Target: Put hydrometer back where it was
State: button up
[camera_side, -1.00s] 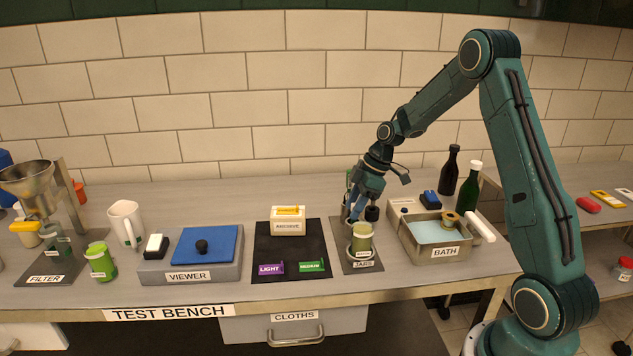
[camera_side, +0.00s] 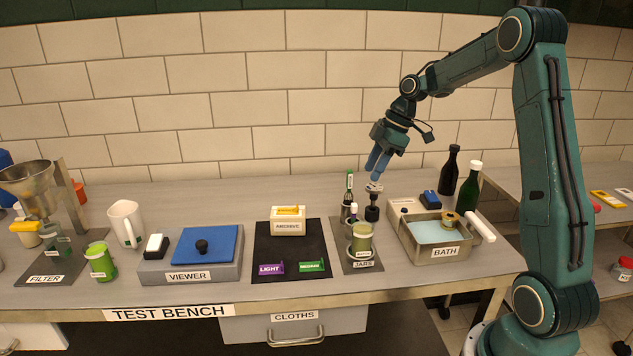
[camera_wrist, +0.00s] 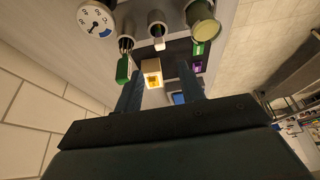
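My gripper (camera_side: 376,175) is raised above the back of the jars mat (camera_side: 371,267), pointing down, with its fingers apart and nothing held. In the wrist view its two fingers (camera_wrist: 160,90) show a gap. A slim green-topped piece (camera_side: 349,183), hydrometer-like, stands upright in the back holder on the mat, left of my gripper; its green top also shows in the wrist view (camera_wrist: 123,69). A small purple-and-white-topped piece (camera_side: 354,211) stands in the middle holder. I cannot tell for certain which is the hydrometer meant. A jar of green liquid (camera_side: 361,241) stands at the front.
A dial gauge (camera_wrist: 95,18) on a black stand (camera_side: 372,213) is just below my fingertips. The bath (camera_side: 445,253) and dark bottles (camera_side: 449,171) stand to the right. A black mat (camera_side: 290,252) with the archive box (camera_side: 288,226) and coloured tags lies left, beside the viewer (camera_side: 190,275).

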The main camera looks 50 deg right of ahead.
jog(key=shift+a, duration=0.1)
dwell(0.5)
jog(key=s+a+r+m+h, duration=0.1)
jog(key=s+a+r, duration=0.2)
jog(key=a, duration=0.2)
jog(key=s+a+r+m, duration=0.2)
jog(key=a+r, duration=0.1)
jog(key=a, duration=0.2)
jog(key=s+a+r+m+h, duration=0.1)
jog(key=s+a+r, duration=0.2)
jog(key=a, duration=0.2)
jog(key=s+a+m+t, duration=0.1)
jog(key=s+a+m, duration=0.1)
jog(key=s, duration=0.5)
jog(key=s+a+f+m+t+h, duration=0.1)
jog(key=s+a+m, duration=0.2)
jog(key=s, duration=0.5)
jog(key=shift+a, duration=0.9)
jog(key=shift+f, duration=0.1)
